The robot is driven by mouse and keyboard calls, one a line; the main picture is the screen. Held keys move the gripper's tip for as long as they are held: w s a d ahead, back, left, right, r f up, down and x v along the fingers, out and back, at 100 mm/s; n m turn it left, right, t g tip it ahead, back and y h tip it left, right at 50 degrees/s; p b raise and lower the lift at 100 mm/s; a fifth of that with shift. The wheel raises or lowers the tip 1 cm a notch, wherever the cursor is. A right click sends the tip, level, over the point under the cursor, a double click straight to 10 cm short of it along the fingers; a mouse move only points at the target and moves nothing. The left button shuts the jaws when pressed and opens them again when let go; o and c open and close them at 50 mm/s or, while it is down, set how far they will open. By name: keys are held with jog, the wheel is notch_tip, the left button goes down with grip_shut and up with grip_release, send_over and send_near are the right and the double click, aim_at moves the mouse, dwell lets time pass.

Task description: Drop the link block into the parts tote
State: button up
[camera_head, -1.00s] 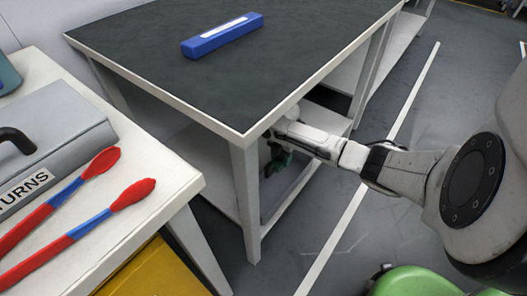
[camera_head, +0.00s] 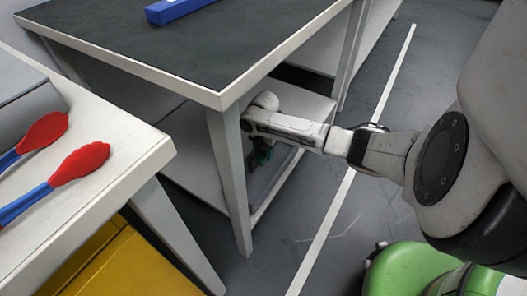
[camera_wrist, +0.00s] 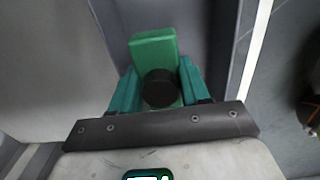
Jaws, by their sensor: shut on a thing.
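The link block (camera_wrist: 152,48), a green block with a black round part (camera_wrist: 160,88) on its near side, is between the teal fingers of my gripper (camera_wrist: 158,92) in the wrist view. The fingers are shut on it from both sides. In the head view my gripper (camera_head: 260,156) is low beside the dark-topped bench, below its top, and partly hidden by the front leg. The block cannot be made out clearly there. I cannot identify the parts tote for certain; a yellow box (camera_head: 122,262) stands under the left table.
The dark-topped bench (camera_head: 215,60) has a lower shelf (camera_head: 185,160) and a blue bar (camera_head: 170,10) on top. The white table (camera_head: 110,150) at left holds red-and-blue tools (camera_head: 75,165). Grey floor (camera_head: 345,215) with a white line is open to the right.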

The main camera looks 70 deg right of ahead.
jog(key=o, duration=1.2)
jog(key=shift+c, duration=0.2)
jog(key=shift+r, duration=0.1)
notch_tip(320, 180, up, 11)
jog(key=p, duration=0.5)
jog(key=shift+p, duration=0.35)
jog(key=shift+f, duration=0.2)
